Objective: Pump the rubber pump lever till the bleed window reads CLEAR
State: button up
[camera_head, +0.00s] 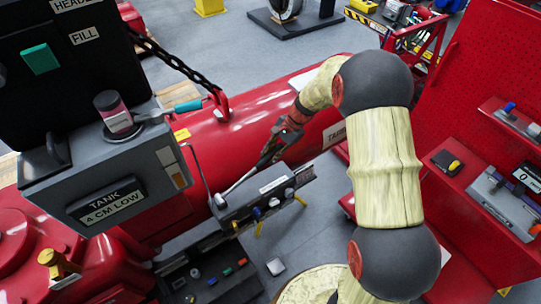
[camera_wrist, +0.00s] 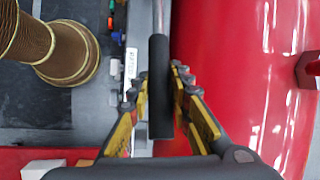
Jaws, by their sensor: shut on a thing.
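The pump lever (camera_head: 238,183) is a pale rod slanting up from a grey pump unit (camera_head: 262,199) at the front of the red tank. Its black rubber grip (camera_wrist: 159,88) runs lengthwise between my fingers in the wrist view. My gripper (camera_wrist: 160,82) is shut on this grip, with one yellow-and-black finger on each side. In the head view my gripper (camera_head: 263,163) is at the lever's upper end and hides most of the grip. A white label (camera_head: 273,185) on the pump unit is too small to read. I cannot make out a bleed window reading.
A grey box with a display (camera_head: 105,205) reading "TANK 4 CM LOW" stands at left, with a jar (camera_head: 113,112) on it. The large red tank (camera_head: 235,125) lies behind the pump. A red pegboard shelf (camera_head: 480,180) is at right. Grey floor (camera_head: 310,235) shows between.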

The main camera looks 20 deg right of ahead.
aim_at(275, 175)
grip_shut()
jog(key=shift+f, duration=0.1)
jog(key=f+y+b, duration=0.1)
jog(key=f+b, duration=0.1)
jog(key=f, duration=0.1)
jog(key=d+f+y+b, duration=0.1)
jog(key=f+y+b, duration=0.1)
jog(key=f+b, duration=0.1)
jog(key=d+f+g+y+b, duration=0.1)
jog(key=f+b, duration=0.1)
jog(key=f, duration=0.2)
jog(key=shift+w+d+f+y+b, duration=0.15)
jog(key=shift+w+f+y+b, duration=0.15)
jog(key=shift+b, duration=0.1)
jog(key=shift+f, duration=0.35)
jog(key=shift+y, duration=0.3)
jog(key=o, duration=0.9)
grip_release()
jog(key=shift+r, duration=0.1)
jog(key=shift+c, duration=0.2)
